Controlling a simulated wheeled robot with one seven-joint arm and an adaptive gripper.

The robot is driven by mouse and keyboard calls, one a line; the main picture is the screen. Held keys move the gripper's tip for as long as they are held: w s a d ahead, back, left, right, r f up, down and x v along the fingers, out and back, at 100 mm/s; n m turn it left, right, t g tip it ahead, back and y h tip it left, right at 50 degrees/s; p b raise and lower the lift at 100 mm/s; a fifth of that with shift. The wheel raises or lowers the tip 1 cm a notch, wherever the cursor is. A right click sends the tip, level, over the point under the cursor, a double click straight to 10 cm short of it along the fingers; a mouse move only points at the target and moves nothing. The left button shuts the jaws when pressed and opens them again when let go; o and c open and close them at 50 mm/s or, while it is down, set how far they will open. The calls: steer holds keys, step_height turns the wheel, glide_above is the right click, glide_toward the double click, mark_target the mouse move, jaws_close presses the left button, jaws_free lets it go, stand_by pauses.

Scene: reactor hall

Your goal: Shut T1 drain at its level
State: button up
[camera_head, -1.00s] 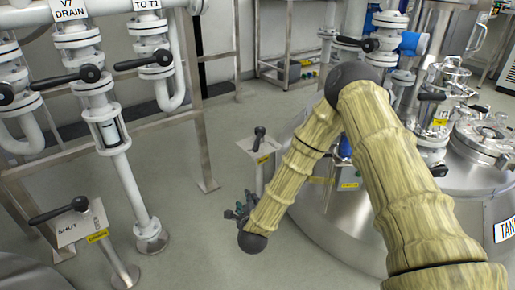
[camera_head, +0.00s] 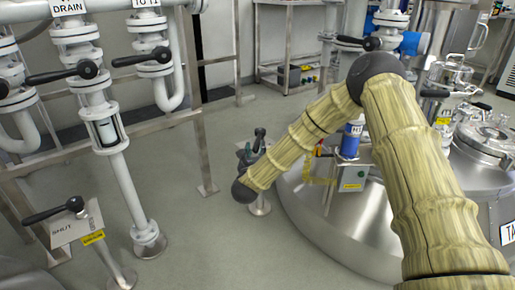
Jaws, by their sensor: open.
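A steel pedestal (camera_head: 260,207) stands on the floor beside the steel tank, with a black lever handle (camera_head: 260,134) standing up at its top. My gripper (camera_head: 246,153) is at the pedestal's top, just left of and below the lever in the picture. My forearm and wrist hide most of the gripper and the pedestal's plate. I cannot tell whether the fingers touch the lever. The gripper is open. No T1 drain label is readable on this pedestal.
Another pedestal valve at the left has a black lever (camera_head: 54,210) and a plate (camera_head: 78,224) marked SHUT. White drain pipes with black levers (camera_head: 62,74) stand behind it. The steel tank (camera_head: 330,225) bulges at the right, with a blue cylinder (camera_head: 351,139) on it.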

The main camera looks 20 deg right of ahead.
mark_target(257, 144)
steer(key=shift+b+x, duration=0.75)
steer(key=shift+x, duration=1.6)
steer(key=shift+c, duration=0.2)
jaws_close()
